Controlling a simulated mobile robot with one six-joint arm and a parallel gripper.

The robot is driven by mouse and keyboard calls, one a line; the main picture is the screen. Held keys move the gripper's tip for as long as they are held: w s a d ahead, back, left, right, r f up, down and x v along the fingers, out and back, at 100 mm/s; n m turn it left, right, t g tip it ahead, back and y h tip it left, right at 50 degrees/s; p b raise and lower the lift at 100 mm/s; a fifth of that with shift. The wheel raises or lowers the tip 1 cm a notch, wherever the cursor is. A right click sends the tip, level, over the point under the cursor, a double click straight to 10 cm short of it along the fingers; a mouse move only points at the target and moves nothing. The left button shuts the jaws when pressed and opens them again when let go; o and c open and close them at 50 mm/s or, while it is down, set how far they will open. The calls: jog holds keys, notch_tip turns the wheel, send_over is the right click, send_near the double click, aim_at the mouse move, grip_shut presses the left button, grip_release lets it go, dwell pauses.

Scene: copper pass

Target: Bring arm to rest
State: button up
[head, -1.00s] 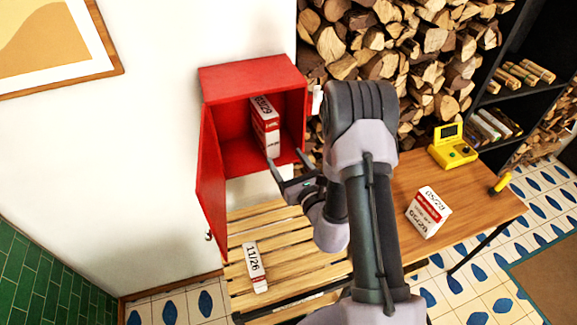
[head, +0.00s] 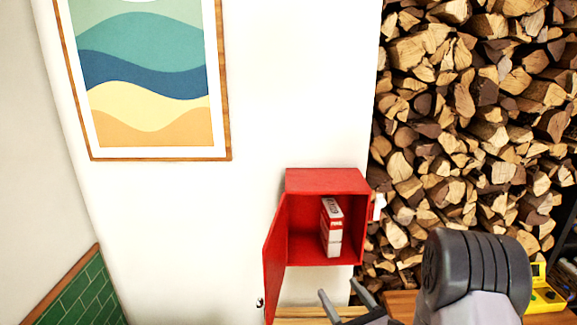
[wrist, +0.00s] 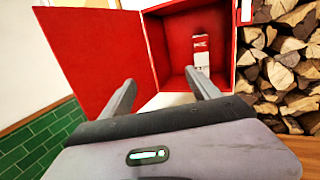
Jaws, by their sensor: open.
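My gripper (head: 347,300) is open and empty at the bottom of the head view, below and in front of the red cabinet. In the wrist view my gripper (wrist: 163,92) has its two fingers apart with nothing between them, pointing toward the cabinet. My arm (head: 475,280) shows at the lower right of the head view; the rest of it is cut off by the frame.
The red cabinet (head: 327,179) hangs on the white wall with its door (head: 274,262) open to the left. A white and red box (head: 332,228) stands inside. Stacked firewood (head: 470,110) fills the right. A yellow device (head: 541,295) sits on the wooden table (head: 400,303).

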jog(key=s+a+r+n+g+y+b, duration=0.25)
jog(key=a+n+g+y, duration=0.2)
jog(key=a, duration=0.25)
jog(key=s+a+r+n+g+y+b, duration=0.2)
jog(key=s+a+n+g+y, duration=0.15)
jog(key=a+n, duration=0.25)
jog(key=s+a+f+n+g+h+b, duration=0.1)
jog(key=s+a+f+n+g+b, duration=0.2)
jog(key=s, duration=0.4)
jog(key=s+a+f+n+g+b, duration=0.1)
jog(key=s+a+n+g+b, duration=0.1)
jog(key=s+n+g+b, duration=0.25)
jog(key=s+d+f+n+h+b, duration=0.4)
jog(key=s+d+f+n+h, duration=0.3)
jog(key=s, duration=0.3)
jog(key=d+n+t+h+b, duration=0.2)
jog(key=d+t+h, duration=0.2)
jog(key=d, duration=0.4)
jog(key=shift+w+f+h+b, duration=0.2)
jog(key=shift+w+h+b, duration=0.15)
jog(key=shift+h, duration=0.15)
